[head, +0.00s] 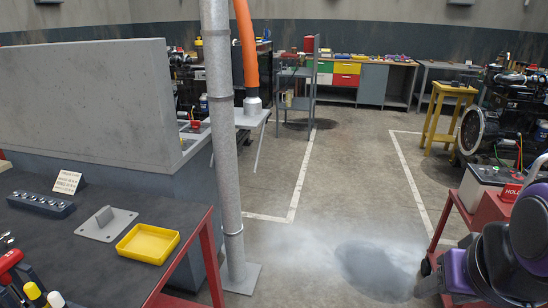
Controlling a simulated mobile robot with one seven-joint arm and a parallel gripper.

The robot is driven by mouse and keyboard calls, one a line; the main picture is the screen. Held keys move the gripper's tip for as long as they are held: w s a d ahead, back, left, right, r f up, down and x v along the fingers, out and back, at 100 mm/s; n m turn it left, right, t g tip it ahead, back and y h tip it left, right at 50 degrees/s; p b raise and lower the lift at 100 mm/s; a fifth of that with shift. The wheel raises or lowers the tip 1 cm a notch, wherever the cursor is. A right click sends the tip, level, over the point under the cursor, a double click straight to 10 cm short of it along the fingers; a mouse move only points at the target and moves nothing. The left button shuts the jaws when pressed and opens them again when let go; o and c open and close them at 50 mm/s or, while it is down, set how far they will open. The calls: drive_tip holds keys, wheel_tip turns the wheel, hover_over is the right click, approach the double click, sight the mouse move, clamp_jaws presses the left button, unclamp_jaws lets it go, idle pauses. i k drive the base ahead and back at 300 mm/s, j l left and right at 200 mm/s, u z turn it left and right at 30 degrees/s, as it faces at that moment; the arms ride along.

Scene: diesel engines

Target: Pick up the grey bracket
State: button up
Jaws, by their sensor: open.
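The grey bracket (115,228) lies on the dark top of the red-legged bench (110,270) at the lower left. It has a flat plate with a small raised tab on it. Nothing covers it. Purple and black links of my arm show at the lower right, far from the bracket. My gripper is not in view.
A dark block with several round sockets (40,203) and a small card (67,182) stand left of the bracket. Colored-handled tools (30,285) lie at the front left. A grey post (222,140) rises beside the bench. Open floor (330,220) lies right of it.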

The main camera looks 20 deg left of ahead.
sight(108, 223)
drive_tip(key=i+u, duration=0.4)
drive_tip(key=i+l+u, duration=0.2)
drive_tip(key=i+u, duration=0.4)
drive_tip(key=u, duration=0.2)
drive_tip(key=i+l+u, duration=0.1)
drive_tip(key=u, duration=0.3)
drive_tip(key=i+l+u, duration=0.15)
drive_tip(key=u, duration=0.3)
drive_tip(key=i, duration=0.05)
